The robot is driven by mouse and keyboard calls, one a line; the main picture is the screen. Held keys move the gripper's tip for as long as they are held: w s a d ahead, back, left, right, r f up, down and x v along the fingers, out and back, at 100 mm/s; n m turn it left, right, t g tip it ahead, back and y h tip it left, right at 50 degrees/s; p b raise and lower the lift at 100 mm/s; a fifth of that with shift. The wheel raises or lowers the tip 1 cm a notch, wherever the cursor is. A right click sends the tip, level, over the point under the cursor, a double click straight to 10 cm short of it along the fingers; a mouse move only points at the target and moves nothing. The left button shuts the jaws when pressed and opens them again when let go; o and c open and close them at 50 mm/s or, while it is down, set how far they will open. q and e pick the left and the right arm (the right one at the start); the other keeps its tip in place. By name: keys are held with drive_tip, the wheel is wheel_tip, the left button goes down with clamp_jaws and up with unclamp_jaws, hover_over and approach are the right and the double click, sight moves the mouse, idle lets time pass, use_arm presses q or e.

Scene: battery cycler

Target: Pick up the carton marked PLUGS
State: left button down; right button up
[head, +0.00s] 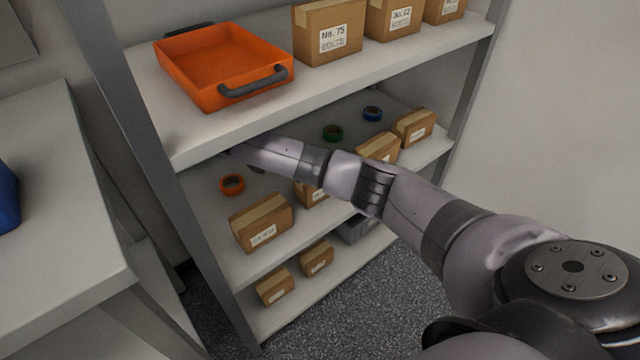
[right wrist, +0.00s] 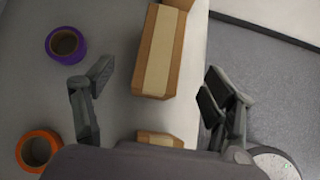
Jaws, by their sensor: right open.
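Several cardboard cartons with white labels stand on the shelves, and I cannot read PLUGS on any of them. On the middle shelf the nearest carton (head: 262,222) stands at the front left, with a second carton (head: 310,191) partly behind my right arm. In the right wrist view my right gripper (right wrist: 156,82) is open and empty. A taped carton (right wrist: 158,52) lies ahead between the finger lines, and a smaller part of another carton (right wrist: 160,140) shows nearer the palm. In the head view my right arm reaches in under the top shelf, its gripper hidden. My left gripper is not in view.
An orange tray (head: 220,62) and several numbered cartons sit on the top shelf (head: 195,140). An orange tape roll (right wrist: 38,150) and a purple tape roll (right wrist: 66,46) lie beside the cartons. A shelf post (head: 115,90) stands at the left. A grey bin (head: 356,228) sits low down.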

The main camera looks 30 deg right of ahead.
sight(309, 196)
drive_tip(key=b+x, duration=0.1)
drive_tip(key=x, duration=0.4)
drive_tip(key=shift+b, duration=0.35)
drive_tip(key=shift+d+f, duration=0.2)
drive_tip(key=b+x, duration=0.2)
drive_tip(key=x, duration=0.2)
drive_tip(key=shift+d+f, duration=0.1)
drive_tip(key=shift+d, duration=0.15)
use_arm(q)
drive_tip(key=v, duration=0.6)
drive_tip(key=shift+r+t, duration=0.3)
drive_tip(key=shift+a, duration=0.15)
use_arm(e)
drive_tip(key=shift+c, duration=0.4)
drive_tip(key=c, duration=1.3)
drive_tip(key=shift+c, duration=0.5)
